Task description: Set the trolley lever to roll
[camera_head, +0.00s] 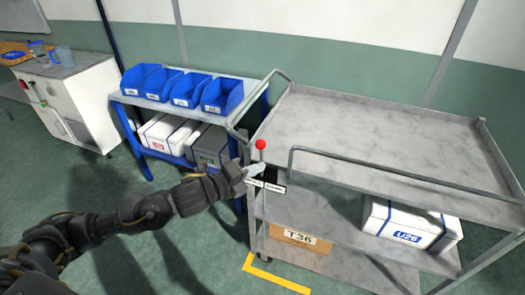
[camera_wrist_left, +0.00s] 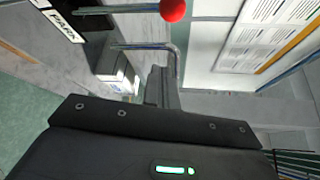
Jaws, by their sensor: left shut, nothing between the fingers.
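The grey trolley (camera_head: 370,130) stands at the right. Its lever has a red ball knob (camera_head: 260,144) on a thin stem, standing roughly upright at the trolley's left front corner. A small black and white label plate (camera_head: 266,186) sits below it. In the left wrist view the red knob (camera_wrist_left: 172,9) is at the top edge, with the stem running left toward a plate (camera_wrist_left: 62,18) whose lettering seems to read PARK. My left gripper (camera_head: 258,169) is shut and empty, just below the knob and close to the stem; I cannot tell whether it touches. My right gripper is out of view.
The trolley's handrail (camera_head: 400,170) runs along its front edge. Its lower shelves hold a white box (camera_head: 408,226) and a cardboard box (camera_head: 300,238). A blue rack with blue bins (camera_head: 186,90) stands behind left, beside a white cabinet (camera_head: 80,95). The floor at front left is clear.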

